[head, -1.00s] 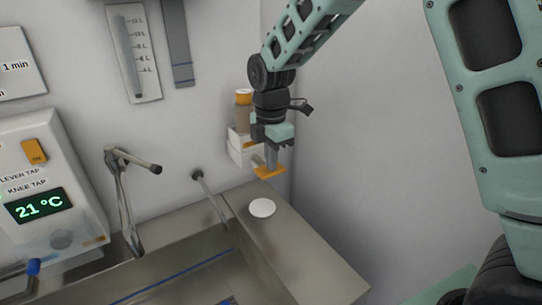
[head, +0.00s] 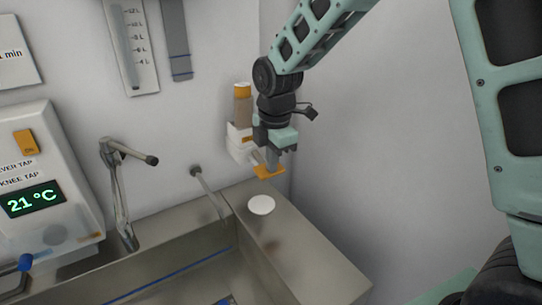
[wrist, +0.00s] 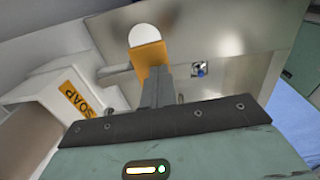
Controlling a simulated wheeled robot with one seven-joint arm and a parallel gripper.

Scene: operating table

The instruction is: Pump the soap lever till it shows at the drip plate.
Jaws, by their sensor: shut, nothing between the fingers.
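The soap dispenser (head: 240,142) is a white wall box with a brown, orange-capped bottle on top; its SOAP label (wrist: 80,101) shows in the wrist view. The orange lever paddle (head: 268,172) sticks out in front of it on an arm. My gripper (head: 272,164) is shut and empty, its tips at the paddle from above; the wrist view also has the fingers over the paddle (wrist: 147,57). I cannot tell whether they touch. The round white drip plate (head: 261,205) lies on the steel ledge below the paddle; no soap can be made out on it.
The steel sink basin (head: 170,282) lies to the left of the ledge. A tap (head: 120,190) and a thin spout (head: 208,190) rise at its back. A control panel (head: 50,200) reads 21 °C at far left. A wall stands close on the right.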

